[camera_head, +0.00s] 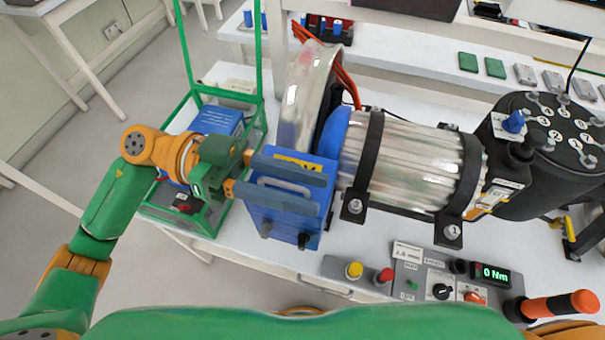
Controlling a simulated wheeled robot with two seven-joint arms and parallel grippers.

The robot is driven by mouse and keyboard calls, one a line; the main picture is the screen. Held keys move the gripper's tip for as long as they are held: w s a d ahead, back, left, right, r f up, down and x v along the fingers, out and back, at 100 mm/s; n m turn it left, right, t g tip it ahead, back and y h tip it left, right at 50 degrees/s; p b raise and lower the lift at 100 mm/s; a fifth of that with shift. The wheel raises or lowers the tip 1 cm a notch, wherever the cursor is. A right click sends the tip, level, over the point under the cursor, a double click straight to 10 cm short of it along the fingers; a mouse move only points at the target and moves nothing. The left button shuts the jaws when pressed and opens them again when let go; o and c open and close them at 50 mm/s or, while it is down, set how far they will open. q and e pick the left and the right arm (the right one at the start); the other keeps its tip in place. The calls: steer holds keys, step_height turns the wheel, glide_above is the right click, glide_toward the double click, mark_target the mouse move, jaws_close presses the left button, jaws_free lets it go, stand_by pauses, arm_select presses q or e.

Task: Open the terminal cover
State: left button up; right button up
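A blue terminal box (290,232) is fixed at the left end of the silver ribbed motor (405,165). Its blue cover has a yellow label and a pale bar handle (284,184) on its upper face. The cover looks shut. My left gripper (321,193) comes in from the left, with its two long blue-grey fingers apart. One finger lies on each side of the handle in this view, and they hide part of the cover. I cannot tell whether either finger touches the handle or cover. My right gripper does not show.
A green-framed cage (194,222) with a blue box stands left of the rig. A control panel (425,275) with knobs and a "0 Nm" display lies in front of the motor. A black cylinder (535,180) with numbered studs stands at the right. An orange-handled tool (560,306) lies front right.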

arm_select(q)
steer(key=shift+d, duration=0.15)
jaws_close()
stand_by(1.3)
